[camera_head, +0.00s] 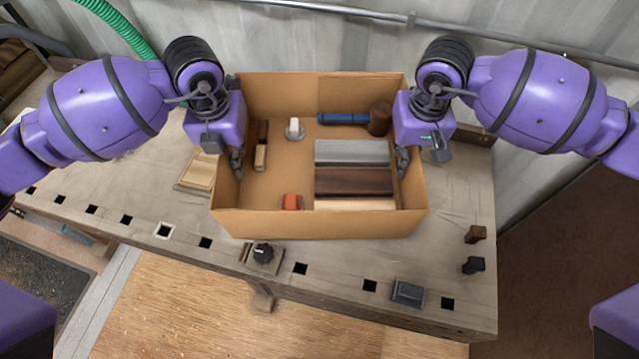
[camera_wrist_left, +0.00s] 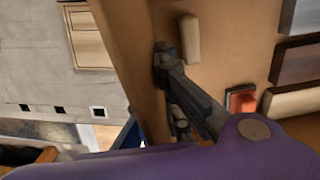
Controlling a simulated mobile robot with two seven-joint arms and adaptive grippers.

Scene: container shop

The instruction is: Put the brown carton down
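The brown carton (camera_head: 318,224) is upright and open-topped, over the middle of the workbench (camera_head: 463,205). I cannot tell whether its bottom touches the benchtop. My left gripper (camera_head: 236,160) is at the carton's left wall, with a finger inside against it. The wall (camera_wrist_left: 131,50) and that finger also show in the left wrist view; the outer finger is hidden. My right gripper (camera_head: 402,161) is at the right wall in the same way. Both look shut on the walls. Inside lie a blue cylinder (camera_head: 343,118), a brown mallet-like head (camera_head: 379,118), several blocks and an orange piece (camera_head: 291,202).
A light wooden piece (camera_head: 196,172) lies left of the carton. Two small dark pegs (camera_head: 474,250) stand at the right. A metal wall is behind.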

